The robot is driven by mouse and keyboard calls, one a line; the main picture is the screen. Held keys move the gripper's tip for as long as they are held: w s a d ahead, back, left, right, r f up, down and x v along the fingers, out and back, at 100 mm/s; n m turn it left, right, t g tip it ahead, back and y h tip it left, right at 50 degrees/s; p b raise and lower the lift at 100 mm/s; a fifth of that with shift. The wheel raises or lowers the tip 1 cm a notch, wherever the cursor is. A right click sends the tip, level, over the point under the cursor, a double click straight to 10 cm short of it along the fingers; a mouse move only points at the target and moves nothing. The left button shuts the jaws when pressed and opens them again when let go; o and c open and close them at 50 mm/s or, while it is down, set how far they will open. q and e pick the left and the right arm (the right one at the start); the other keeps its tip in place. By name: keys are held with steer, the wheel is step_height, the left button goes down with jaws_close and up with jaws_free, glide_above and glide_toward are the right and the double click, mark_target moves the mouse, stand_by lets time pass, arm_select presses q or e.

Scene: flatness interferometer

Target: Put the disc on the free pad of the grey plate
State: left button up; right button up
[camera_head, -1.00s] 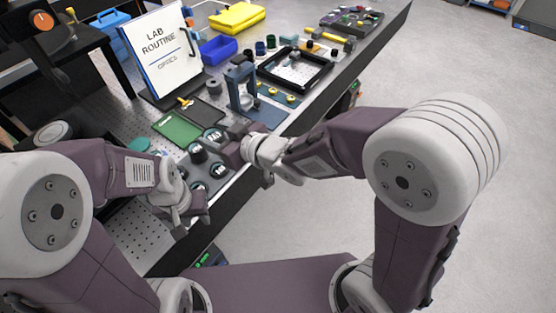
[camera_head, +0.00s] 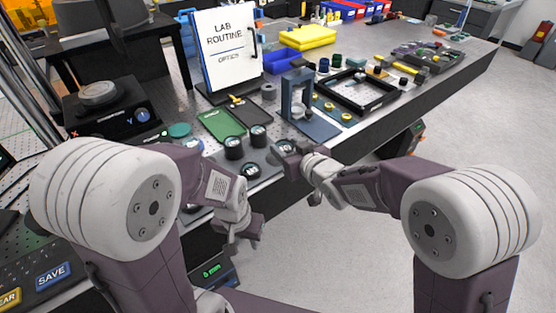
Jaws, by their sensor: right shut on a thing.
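The grey plate (camera_head: 266,158) lies near the front edge of the bench. Two black round pieces (camera_head: 233,147) and (camera_head: 258,136) stand on its far left part. A dark round pad with white lettering (camera_head: 250,170) shows at its near side. My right gripper (camera_head: 283,153) is over the plate's right part, shut on a small dark thing, seemingly the disc; the jaws mostly hide it. I cannot tell whether it touches the plate. My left gripper (camera_head: 250,230) hangs empty in front of the bench edge, its jaw gap not clear.
A blue stand (camera_head: 300,105) rises just behind the plate. A green mat (camera_head: 222,124) and a dark tray (camera_head: 250,113) lie behind it. A black square frame (camera_head: 362,92) is to the right. A LAB ROUTINE board (camera_head: 226,47) stands at the back. Open floor lies at right.

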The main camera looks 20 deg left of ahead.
mark_target(278, 162)
steer(key=w+a+f, duration=0.2)
steer(key=a, duration=0.1)
steer(key=shift+w+a+f, duration=0.1)
steer(key=shift+w, duration=0.05)
step_height(278, 162, down, 4)
steer(key=shift+f+b, duration=0.1)
steer(key=shift+b, duration=0.25)
steer(key=o, duration=1)
steer(key=shift+f, duration=0.1)
steer(key=shift+c, duration=0.2)
steer(key=o, duration=0.4)
